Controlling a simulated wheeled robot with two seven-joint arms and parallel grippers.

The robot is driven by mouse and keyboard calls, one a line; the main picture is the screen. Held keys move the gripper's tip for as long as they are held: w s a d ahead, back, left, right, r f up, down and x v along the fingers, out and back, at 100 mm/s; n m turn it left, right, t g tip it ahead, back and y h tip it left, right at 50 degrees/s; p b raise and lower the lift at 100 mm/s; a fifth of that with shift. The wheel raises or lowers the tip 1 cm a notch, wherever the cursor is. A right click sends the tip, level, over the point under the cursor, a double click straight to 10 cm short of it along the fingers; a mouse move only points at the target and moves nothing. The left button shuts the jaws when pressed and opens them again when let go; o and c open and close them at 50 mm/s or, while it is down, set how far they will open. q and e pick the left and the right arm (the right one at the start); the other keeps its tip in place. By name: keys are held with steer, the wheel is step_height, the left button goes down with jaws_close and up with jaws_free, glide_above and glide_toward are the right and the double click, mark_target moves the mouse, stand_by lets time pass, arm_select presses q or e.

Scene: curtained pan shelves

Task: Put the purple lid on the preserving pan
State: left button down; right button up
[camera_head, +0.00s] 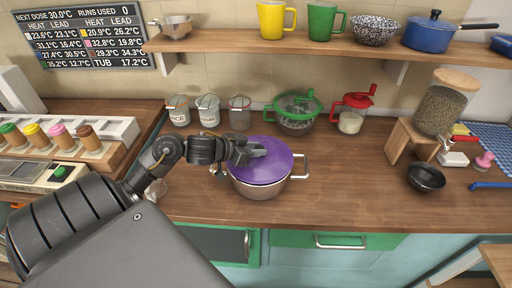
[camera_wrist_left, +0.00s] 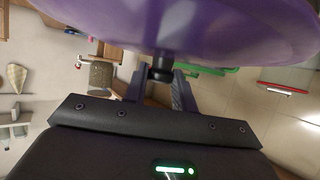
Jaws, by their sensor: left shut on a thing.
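The purple lid (camera_head: 268,168) is over the top of the preserving pan (camera_head: 262,189), which stands on the wooden counter with a handle on each side. In the head view the lid covers most of the pan's mouth; I cannot tell whether it rests on the rim or is just above it. My left gripper (camera_head: 250,152) is shut on the lid's knob. In the left wrist view the purple lid (camera_wrist_left: 190,25) fills the top, with its dark knob (camera_wrist_left: 161,72) between the fingers (camera_wrist_left: 160,88). My right gripper is not in view.
Behind the pan stand a green-rimmed colander (camera_head: 296,113), a red-topped jar (camera_head: 352,113) and several small pails (camera_head: 209,110). A dark bowl (camera_head: 426,177) and a wooden stand (camera_head: 402,140) are at the right. A shelf (camera_head: 330,46) with mugs and pans hangs above. The counter right of the pan is clear.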

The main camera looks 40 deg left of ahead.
arm_select(q)
steer(key=shift+f+b, duration=0.35)
steer(key=shift+f, duration=0.3)
stand_by(0.4)
steer(key=c, duration=1.1)
jaws_free()
steer(key=shift+o, duration=0.2)
steer(key=shift+s, duration=0.1)
steer(key=v, duration=1)
steer(key=shift+s+a+r, duration=0.15)
steer(key=shift+s+r, duration=0.1)
